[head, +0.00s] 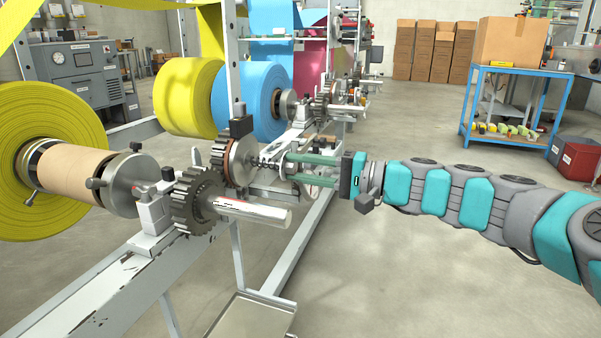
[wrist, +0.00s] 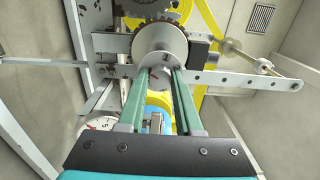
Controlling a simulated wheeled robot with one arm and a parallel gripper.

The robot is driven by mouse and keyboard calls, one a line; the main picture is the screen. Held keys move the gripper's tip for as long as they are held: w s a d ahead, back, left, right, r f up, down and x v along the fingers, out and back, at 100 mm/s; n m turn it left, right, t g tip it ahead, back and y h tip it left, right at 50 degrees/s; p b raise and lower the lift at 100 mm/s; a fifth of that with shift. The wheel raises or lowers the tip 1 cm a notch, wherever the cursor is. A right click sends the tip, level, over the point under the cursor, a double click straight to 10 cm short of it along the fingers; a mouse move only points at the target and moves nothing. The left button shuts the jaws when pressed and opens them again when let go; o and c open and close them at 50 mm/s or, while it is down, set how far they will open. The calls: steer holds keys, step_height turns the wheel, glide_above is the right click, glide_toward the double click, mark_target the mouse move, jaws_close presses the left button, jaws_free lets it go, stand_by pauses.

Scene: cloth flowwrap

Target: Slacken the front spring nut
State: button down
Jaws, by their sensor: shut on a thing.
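My gripper (head: 288,167) reaches in from the right with two long green fingers, level, at the end of a spring shaft (head: 266,164) on the near frame. In the head view the fingers largely hide the nut. Beyond it are a pale metal disc (head: 243,161) and a dark toothed gear (head: 217,153). The disc also fills the space past the fingertips in the wrist view (wrist: 161,44).
A larger gear (head: 194,200) and a worn grey shaft (head: 250,212) stick out in front, left of my fingers. A yellow roll (head: 55,150) hangs at left.

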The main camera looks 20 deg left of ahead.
steer(key=shift+n, duration=1.1)
steer(key=c, duration=0.6)
jaws_free()
steer(key=shift+d, duration=0.1)
steer(key=d, duration=0.7)
steer(key=shift+s+d+p, duration=0.3)
steer(key=shift+p, duration=0.1)
